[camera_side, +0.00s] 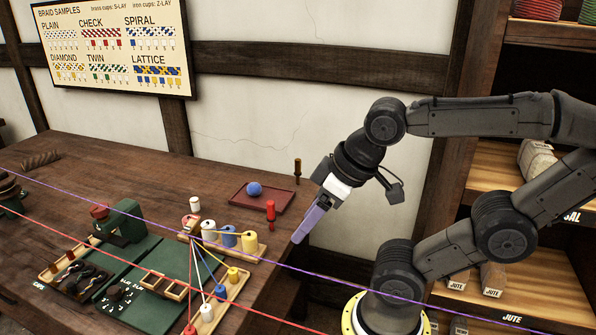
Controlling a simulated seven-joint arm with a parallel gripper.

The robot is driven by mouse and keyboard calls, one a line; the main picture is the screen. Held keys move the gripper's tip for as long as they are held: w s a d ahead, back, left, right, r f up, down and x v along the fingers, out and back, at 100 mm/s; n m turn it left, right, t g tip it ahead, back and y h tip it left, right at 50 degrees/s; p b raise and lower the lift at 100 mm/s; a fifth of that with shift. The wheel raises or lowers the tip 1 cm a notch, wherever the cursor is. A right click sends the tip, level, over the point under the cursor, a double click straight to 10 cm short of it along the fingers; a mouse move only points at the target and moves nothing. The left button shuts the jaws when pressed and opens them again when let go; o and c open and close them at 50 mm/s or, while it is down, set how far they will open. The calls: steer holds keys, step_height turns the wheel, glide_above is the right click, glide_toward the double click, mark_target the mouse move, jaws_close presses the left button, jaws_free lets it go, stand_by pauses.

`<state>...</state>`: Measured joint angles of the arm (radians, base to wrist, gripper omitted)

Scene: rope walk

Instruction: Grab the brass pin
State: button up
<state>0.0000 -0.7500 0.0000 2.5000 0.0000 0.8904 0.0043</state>
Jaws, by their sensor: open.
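A small upright pin (297,171) with a brownish, brass-like tone stands near the table's far right edge, just behind the tray; it is the likeliest brass pin, though too small here to be sure of its metal. My gripper (303,236) points down and to the left at the table's right edge, in front of the pin in the picture and apart from it. Its purple-grey fingers are open, and nothing shows between them. The gap between the fingers is hard to see from this side.
Spools (249,241) on wooden racks and a green machine (124,222) stand further left. Purple and red cords stretch across the foreground. The table's back middle is clear.

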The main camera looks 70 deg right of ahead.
steer(key=w+d+r+m+t+h, duration=0.1)
steer(key=w+d+r, duration=0.3)
steer(key=w+r, duration=0.3)
steer(key=w+d+r+m+t+h, duration=0.1)
steer(key=w+d+r+m+t, duration=0.2)
steer(key=w, duration=0.7)
steer(key=w+d+r+g+h, duration=0.1)
steer(key=w+d+r+g, duration=0.1)
steer(key=w+d, duration=0.5)
steer(key=m+g+h, duration=0.2)
steer(key=m+g, duration=0.2)
steer(key=m, duration=0.3)
glide_above(299, 160)
steer(key=s+a, duration=0.2)
steer(key=a, duration=0.2)
step_height(299, 160, down, 23)
steer(key=x, duration=0.7)
steer(key=shift+s+d+f, duration=0.2)
steer(key=shift+d+f, duration=0.1)
steer(key=shift+f, duration=0.05)
steer(key=shift+x, duration=2.85)
steer(key=shift+s+a+f, duration=0.1)
steer(key=shift+s+a, duration=0.05)
steer(key=shift+a, duration=0.05)
